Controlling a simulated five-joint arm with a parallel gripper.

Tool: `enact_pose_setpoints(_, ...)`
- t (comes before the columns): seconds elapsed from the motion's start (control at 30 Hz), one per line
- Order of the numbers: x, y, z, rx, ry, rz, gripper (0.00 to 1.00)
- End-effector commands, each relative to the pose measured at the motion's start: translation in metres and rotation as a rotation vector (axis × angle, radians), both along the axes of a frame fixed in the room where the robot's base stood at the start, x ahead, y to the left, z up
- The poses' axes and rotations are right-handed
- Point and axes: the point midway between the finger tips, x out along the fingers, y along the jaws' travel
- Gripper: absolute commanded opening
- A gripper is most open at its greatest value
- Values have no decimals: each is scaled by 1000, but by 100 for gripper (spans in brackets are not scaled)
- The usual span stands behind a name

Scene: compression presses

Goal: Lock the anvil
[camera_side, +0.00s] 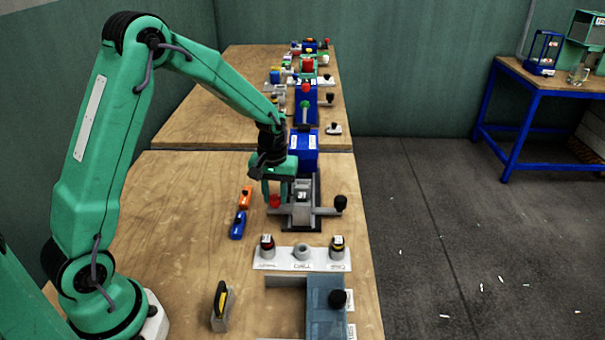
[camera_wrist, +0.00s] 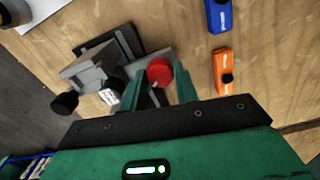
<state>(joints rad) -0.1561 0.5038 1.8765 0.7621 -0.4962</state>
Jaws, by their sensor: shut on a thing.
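The press has a blue body (camera_side: 304,160) and a grey base with a grey anvil block (camera_side: 302,212) on it, at the middle of the front table. The block also shows in the wrist view (camera_wrist: 88,70). A red knob (camera_side: 275,202) sticks out on its left side, and a black knob (camera_side: 340,203) on its right. My gripper (camera_side: 275,190) is at the red knob. In the wrist view its green fingers (camera_wrist: 160,88) stand on either side of the red knob (camera_wrist: 159,70), shut on it. The fingers' contact points are partly hidden.
An orange part (camera_side: 244,197) and a blue part (camera_side: 238,225) lie left of the press. A white holder (camera_side: 320,264) with knobbed pieces stands in front. A blue-grey box (camera_side: 322,305) and a black-and-yellow tool (camera_side: 221,298) are nearer. The table's left side is clear.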

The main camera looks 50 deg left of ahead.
Motion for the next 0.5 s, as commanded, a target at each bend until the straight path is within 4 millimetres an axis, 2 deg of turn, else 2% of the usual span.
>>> enact_pose_setpoints(0.5, 0, 1, 1, 0, -1, -467, 7)
